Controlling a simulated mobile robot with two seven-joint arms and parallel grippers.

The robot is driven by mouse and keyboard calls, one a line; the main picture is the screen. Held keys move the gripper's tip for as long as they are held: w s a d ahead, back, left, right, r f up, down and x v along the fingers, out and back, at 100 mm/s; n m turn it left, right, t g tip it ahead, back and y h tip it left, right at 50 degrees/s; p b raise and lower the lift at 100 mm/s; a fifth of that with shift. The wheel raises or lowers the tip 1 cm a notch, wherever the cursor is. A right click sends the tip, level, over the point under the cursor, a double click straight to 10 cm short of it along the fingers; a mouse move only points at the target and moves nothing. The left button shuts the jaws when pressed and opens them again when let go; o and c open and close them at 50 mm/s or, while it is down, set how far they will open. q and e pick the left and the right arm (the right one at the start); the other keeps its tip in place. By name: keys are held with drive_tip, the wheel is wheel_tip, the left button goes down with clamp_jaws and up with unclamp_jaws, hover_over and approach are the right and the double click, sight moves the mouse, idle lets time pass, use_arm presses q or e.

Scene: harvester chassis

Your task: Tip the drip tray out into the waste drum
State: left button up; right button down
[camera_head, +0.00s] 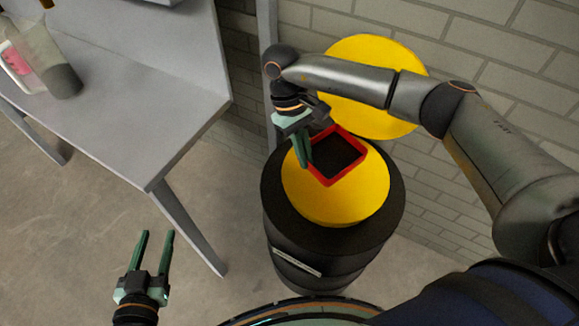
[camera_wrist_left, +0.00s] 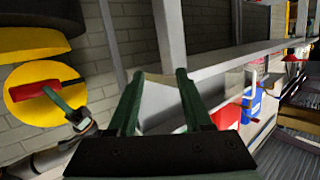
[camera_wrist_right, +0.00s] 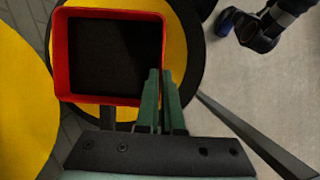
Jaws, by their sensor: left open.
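The red square drip tray (camera_head: 358,174) is above the waste drum (camera_head: 285,225), over its yellow top (camera_head: 305,207). Its inside looks dark; I cannot tell whether that is liquid. It also shows in the right wrist view (camera_wrist_right: 112,100) and nearly side-on in the left wrist view (camera_wrist_left: 28,92). My right gripper (camera_head: 303,160) is shut on the tray's wall, one finger inside and one outside, as the right wrist view (camera_wrist_right: 160,78) shows. My left gripper (camera_head: 155,236) is open and empty, low at the left, well away from the drum.
A yellow round lid (camera_head: 385,110) stands upright behind the drum near the brick wall (camera_head: 500,45). A grey bench (camera_head: 130,110) at the left holds containers, one with a pink label (camera_head: 17,62). Bare floor (camera_head: 80,215) lies between bench and drum.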

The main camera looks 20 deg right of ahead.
drive_tip(key=shift+n+h, duration=0.3)
drive_tip(key=shift+n, duration=0.6)
drive_tip(key=w+f+b, duration=0.2)
drive_tip(key=b, duration=0.1)
drive_tip(key=w+a+f+b, duration=0.1)
drive_tip(key=w+f+b, duration=0.1)
drive_tip(key=b, duration=0.1)
drive_tip(key=shift+a, duration=0.2)
drive_tip(key=shift+w+a+f+n+b, duration=0.15)
drive_tip(key=shift+w+n+b, duration=0.3)
drive_tip(key=shift+b, duration=0.55)
use_arm(q)
drive_tip(key=shift+w+d+r+m+t+h, duration=0.2)
drive_tip(key=shift+w+r+m+t+h, duration=0.15)
drive_tip(key=shift+r+t, duration=0.3)
drive_tip(key=shift+w+d+r+m+t+h, duration=0.1)
drive_tip(key=shift+d+r+m+t+h, duration=0.15)
drive_tip(key=shift+r+t+h, duration=0.3)
drive_tip(key=shift+w+d+r+m+t+h, duration=0.2)
drive_tip(key=shift+w+r+m+t+h, duration=0.1)
drive_tip(key=shift+r+t, duration=0.45)
use_arm(e)
drive_tip(key=shift+w+a+r, duration=0.15)
drive_tip(key=shift+w+r, duration=0.05)
use_arm(q)
drive_tip(key=shift+f, duration=0.2)
